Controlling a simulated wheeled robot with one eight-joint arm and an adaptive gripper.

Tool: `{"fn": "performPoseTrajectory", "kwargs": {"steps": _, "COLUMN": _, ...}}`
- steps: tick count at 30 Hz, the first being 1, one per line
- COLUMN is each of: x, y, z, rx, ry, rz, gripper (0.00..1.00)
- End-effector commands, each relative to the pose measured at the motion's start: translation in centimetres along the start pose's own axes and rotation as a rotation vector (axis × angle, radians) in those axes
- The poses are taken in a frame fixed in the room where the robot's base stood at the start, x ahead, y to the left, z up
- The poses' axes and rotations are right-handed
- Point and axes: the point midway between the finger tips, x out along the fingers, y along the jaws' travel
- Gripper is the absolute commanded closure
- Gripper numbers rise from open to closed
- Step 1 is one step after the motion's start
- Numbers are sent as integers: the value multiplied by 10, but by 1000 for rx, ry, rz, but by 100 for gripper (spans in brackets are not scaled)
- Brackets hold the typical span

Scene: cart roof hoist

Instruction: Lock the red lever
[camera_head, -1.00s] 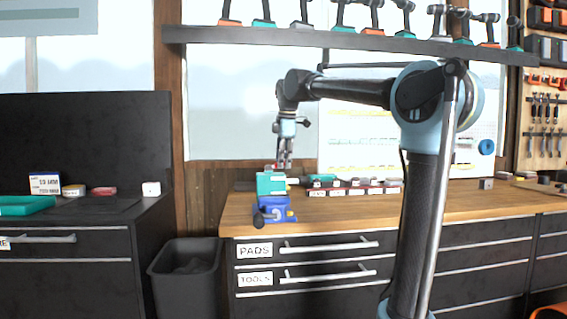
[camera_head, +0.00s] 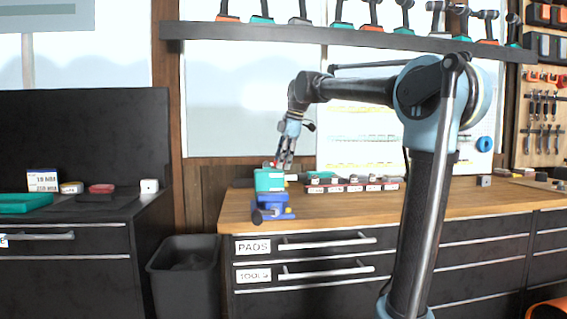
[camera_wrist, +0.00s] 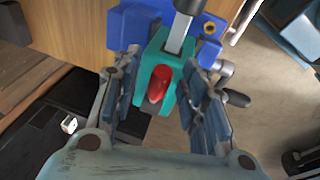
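The red lever (camera_wrist: 158,84) sits on the upper face of a teal block (camera_wrist: 170,62), with a grey metal bar (camera_wrist: 180,32) beyond it. The teal block (camera_head: 269,180) is held in a blue vise (camera_head: 274,205) on the wooden bench; the vise also shows in the wrist view (camera_wrist: 128,28). My gripper (camera_wrist: 165,72) is open, with one finger on each side of the block and lever and gaps visible. In the head view my gripper (camera_head: 284,160) is tilted just above the block. Whether a fingertip touches anything cannot be told.
A row of small labelled bins (camera_head: 350,187) stands right of the vise on the wooden bench (camera_head: 420,202). A dark waste bin (camera_head: 185,275) is on the floor at left. A tool shelf (camera_head: 350,37) runs above my arm.

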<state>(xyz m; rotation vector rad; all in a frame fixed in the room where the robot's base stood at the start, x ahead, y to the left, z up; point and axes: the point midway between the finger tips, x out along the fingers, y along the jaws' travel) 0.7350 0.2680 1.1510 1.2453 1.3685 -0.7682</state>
Motion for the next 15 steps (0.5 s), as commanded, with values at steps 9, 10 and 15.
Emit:
{"fn": "performPoseTrajectory", "kwargs": {"steps": 9, "x": -13, "y": 0, "z": 0, "rx": 1, "ry": 0, "rz": -1, "gripper": 60}}
{"fn": "performPoseTrajectory", "kwargs": {"steps": 10, "x": -17, "y": 0, "z": 0, "rx": 1, "ry": 0, "rz": -1, "gripper": 60}}
{"fn": "performPoseTrajectory", "kwargs": {"steps": 15, "x": -48, "y": 0, "z": 0, "rx": 1, "ry": 0, "rz": -1, "gripper": 60}}
